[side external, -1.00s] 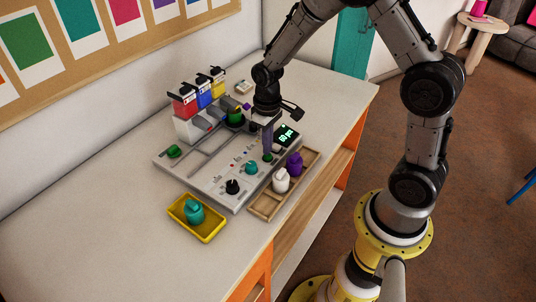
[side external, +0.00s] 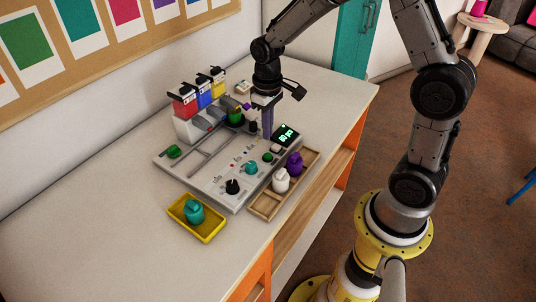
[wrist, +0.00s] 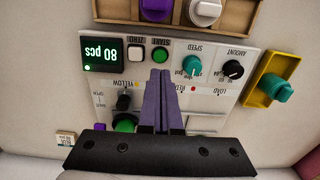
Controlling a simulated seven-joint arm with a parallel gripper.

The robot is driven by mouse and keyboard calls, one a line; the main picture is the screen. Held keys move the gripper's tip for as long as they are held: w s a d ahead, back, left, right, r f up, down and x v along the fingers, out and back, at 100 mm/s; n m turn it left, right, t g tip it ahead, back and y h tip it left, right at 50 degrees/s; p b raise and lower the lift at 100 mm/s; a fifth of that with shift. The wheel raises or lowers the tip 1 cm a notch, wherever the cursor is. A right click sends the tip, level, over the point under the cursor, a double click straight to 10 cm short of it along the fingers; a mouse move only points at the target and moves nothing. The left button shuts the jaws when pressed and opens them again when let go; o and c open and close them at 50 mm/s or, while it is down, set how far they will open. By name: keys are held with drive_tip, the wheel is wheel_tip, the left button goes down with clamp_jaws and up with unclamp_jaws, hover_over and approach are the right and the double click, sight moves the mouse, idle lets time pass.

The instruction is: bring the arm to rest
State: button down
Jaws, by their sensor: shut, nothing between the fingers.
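My gripper (side external: 267,133) is above the grey and white bead machine (side external: 215,187), its purple fingers pointing down and closed together with nothing between them. In the wrist view the two fingertips (wrist: 160,76) lie side by side over the panel, below the green START button (wrist: 160,54) in the picture. The fingertips look clear of the panel. The display (wrist: 102,54) reads 80 pcs in green.
Red, blue and yellow hoppers (side external: 203,92) stand at the machine's back. A wooden tray (side external: 264,204) with white and purple bottles lies along its right side. A yellow tray (side external: 209,230) with a teal bottle is in front. The table's left part is clear.

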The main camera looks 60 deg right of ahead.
drive_tip(key=s+a+r+t, duration=0.1)
drive_tip(key=s+r+t, duration=0.1)
drive_tip(key=r, duration=0.5)
drive_tip(key=s+a+r+t, duration=0.2)
drive_tip(key=s+r, duration=0.1)
drive_tip(key=r, duration=0.4)
drive_tip(key=s+a+r+t, duration=0.1)
drive_tip(key=s, duration=1.4)
drive_tip(key=shift+s+r+t, duration=0.2)
drive_tip(key=shift+r+t, duration=0.1)
drive_tip(key=shift+r, duration=0.1)
drive_tip(key=shift+a, duration=0.1)
idle(1.7)
